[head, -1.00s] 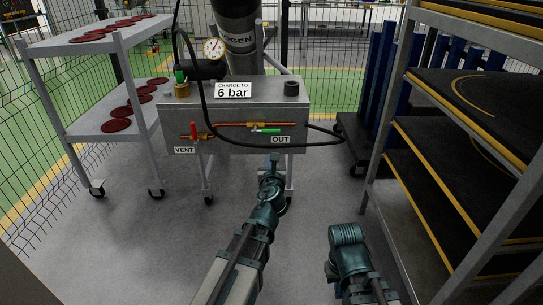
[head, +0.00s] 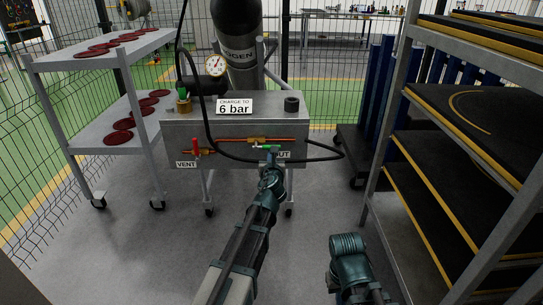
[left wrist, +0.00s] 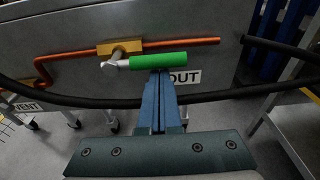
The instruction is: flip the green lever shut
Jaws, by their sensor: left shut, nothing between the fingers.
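The green lever (head: 266,147) lies about level along the pipe on the front of the grey box, above the OUT label. In the left wrist view the lever (left wrist: 158,61) extends right from a brass valve (left wrist: 119,48) on the copper pipe. My left gripper (head: 270,158) is shut and empty. In the left wrist view its fingertips (left wrist: 159,78) are right at the lever's lower edge and overlap it slightly; I cannot tell whether they touch. My right arm shows at lower right in the head view, but its gripper does not.
A black hose (head: 220,148) loops across the box front, close to my left gripper. A red lever (head: 196,146) stands upright above the VENT label. A cart with red discs (head: 80,140) is at left; a rack with black shelves (head: 440,140) is at right.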

